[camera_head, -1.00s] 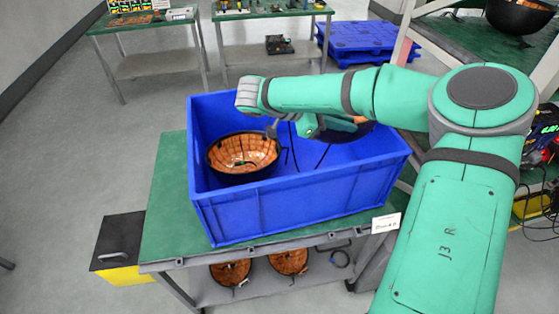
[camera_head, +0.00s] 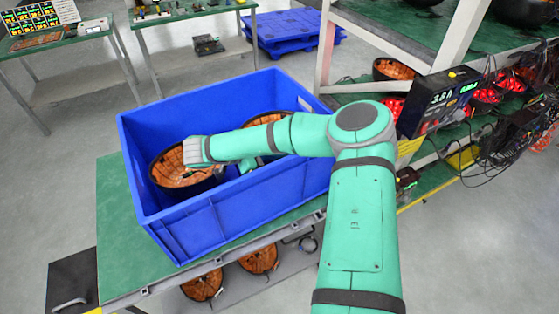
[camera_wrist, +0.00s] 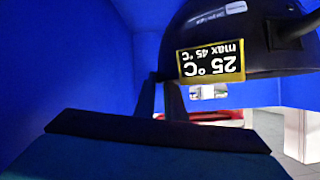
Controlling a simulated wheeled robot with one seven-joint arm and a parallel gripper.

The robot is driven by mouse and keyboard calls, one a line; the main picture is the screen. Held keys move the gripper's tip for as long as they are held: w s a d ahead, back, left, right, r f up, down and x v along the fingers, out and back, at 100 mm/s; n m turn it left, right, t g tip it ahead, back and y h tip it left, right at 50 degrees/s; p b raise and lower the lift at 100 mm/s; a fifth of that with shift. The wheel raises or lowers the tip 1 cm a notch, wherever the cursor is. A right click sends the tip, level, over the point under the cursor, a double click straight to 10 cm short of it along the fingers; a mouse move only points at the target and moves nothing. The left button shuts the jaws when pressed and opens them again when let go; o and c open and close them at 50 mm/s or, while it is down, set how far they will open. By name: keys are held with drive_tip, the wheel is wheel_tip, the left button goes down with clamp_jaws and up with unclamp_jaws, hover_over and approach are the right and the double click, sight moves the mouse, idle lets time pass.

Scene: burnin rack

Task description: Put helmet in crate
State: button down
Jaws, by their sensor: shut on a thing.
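The blue crate (camera_head: 190,232) stands on a green-topped table. One black helmet with an orange lining (camera_head: 172,168) lies open side up in its left part. A second such helmet (camera_head: 268,120) shows behind my forearm, within the crate's outline towards the back right. My gripper (camera_head: 258,161) is inside the crate outline, mostly hidden by my arm. In the wrist view my gripper (camera_wrist: 172,98) is shut on the second helmet, whose dark shell (camera_wrist: 235,35) bears a temperature label. Blue walls surround it there. Whether this helmet touches the crate floor is hidden.
A rack (camera_head: 480,50) with helmets, cables and a display box (camera_head: 437,100) stands close on the right. More helmets (camera_head: 203,287) lie on the shelf below the crate. A black box (camera_head: 72,280) stands at the lower left. Blue pallets (camera_head: 290,32) lie behind.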

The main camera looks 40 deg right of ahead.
drive_tip(key=shift+f, duration=2)
drive_tip(key=c, duration=1.8)
unclamp_jaws()
drive_tip(key=shift+f, duration=0.15)
drive_tip(key=v, duration=1.2)
